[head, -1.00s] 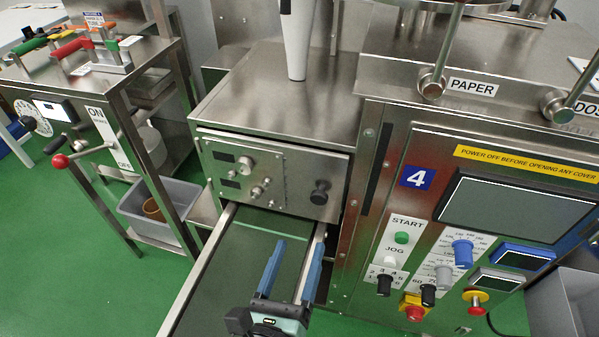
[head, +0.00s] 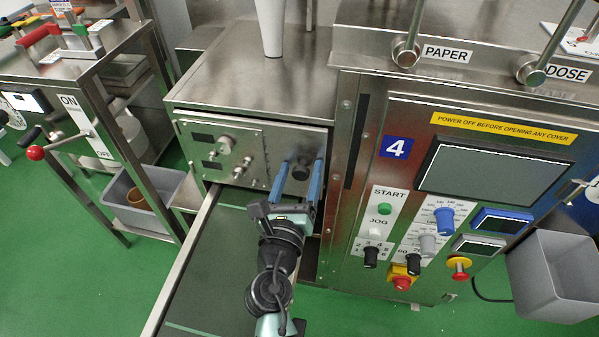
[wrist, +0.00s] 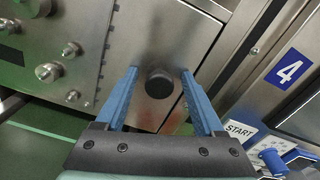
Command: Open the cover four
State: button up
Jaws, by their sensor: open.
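The machine marked with a blue "4" label (head: 397,147) fills the right of the head view. Left of its control panel is a steel cover (head: 283,138) with a round black knob (head: 301,171). My gripper (head: 302,163) is open in front of this knob, with one blue finger on each side of it. In the wrist view the knob (wrist: 158,83) sits between the two spread fingers. I cannot tell whether either finger touches it. The cover looks shut, flush with the housing.
A panel with small knobs (head: 225,152) lies left of the cover. A green conveyor (head: 215,265) runs below it. The control panel holds a START button (head: 385,209), dials and a red stop button (head: 402,283). A grey bin (head: 555,280) stands at the right.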

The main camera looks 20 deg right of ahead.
grip_shut()
dwell(0.3)
dwell(1.1)
